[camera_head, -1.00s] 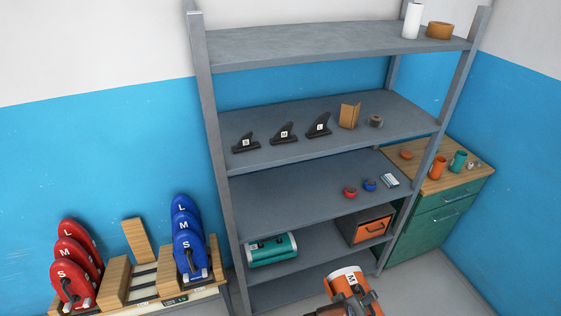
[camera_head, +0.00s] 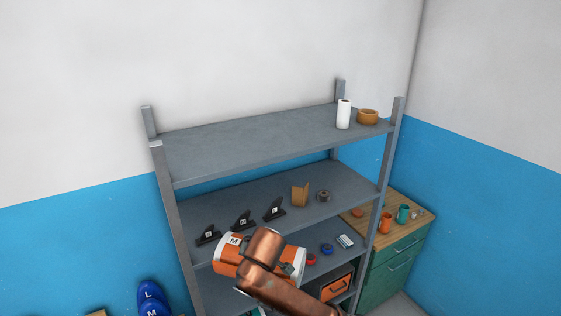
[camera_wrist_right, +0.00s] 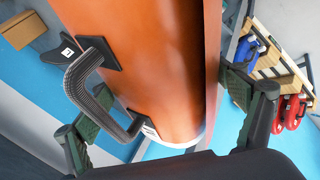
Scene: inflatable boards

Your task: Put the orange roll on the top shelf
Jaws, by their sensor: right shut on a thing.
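The orange roll (camera_head: 227,264), with white end bands marked M, is held up in front of the shelving rack, around the height of its middle shelves. My right arm covers part of it in the head view. In the right wrist view the roll (camera_wrist_right: 150,45) fills the middle, with its black handle towards the camera. My right gripper (camera_wrist_right: 168,112) is shut on the roll, one finger on each side. The top shelf (camera_head: 250,142) is above and behind the roll, its left and middle parts bare. My left gripper is not in view.
A white paper roll (camera_head: 343,114) and a brown bowl (camera_head: 368,117) stand at the top shelf's right end. Rack posts (camera_head: 170,210) rise at the corners. A green cabinet (camera_head: 395,270) is at the right.

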